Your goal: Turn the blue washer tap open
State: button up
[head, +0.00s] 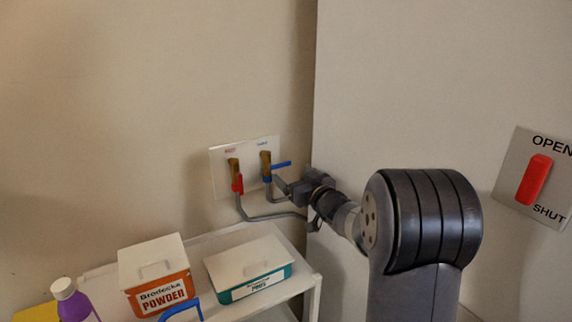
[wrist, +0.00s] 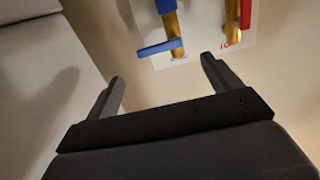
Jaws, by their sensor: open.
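The blue washer tap (head: 265,163) is a brass valve on a pale wall plate (head: 218,177). Its blue lever (head: 281,165) sticks out sideways to the right, across the valve. The wrist view shows the same blue lever (wrist: 160,48) pointing left from the brass body, just beyond the fingertips. My gripper (head: 288,184) is in front of the plate, slightly right of and below the lever in the head view. In the wrist view my gripper (wrist: 163,68) is open and empty, with the lever ahead of the gap, apparently not between the fingers.
A red tap (head: 236,178) sits left of the blue one, with grey hoses below. A white shelf (head: 213,240) beneath holds a powder box (head: 157,278) and a teal box (head: 250,270). A panel rises right, with an OPEN/SHUT sign (head: 510,177).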

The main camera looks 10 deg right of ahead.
aim_at(281, 164)
jog(key=p+x, duration=0.1)
jog(key=x, duration=0.6)
jog(key=shift+f, duration=0.1)
jog(key=shift+c, duration=0.3)
jog(key=c, duration=0.9)
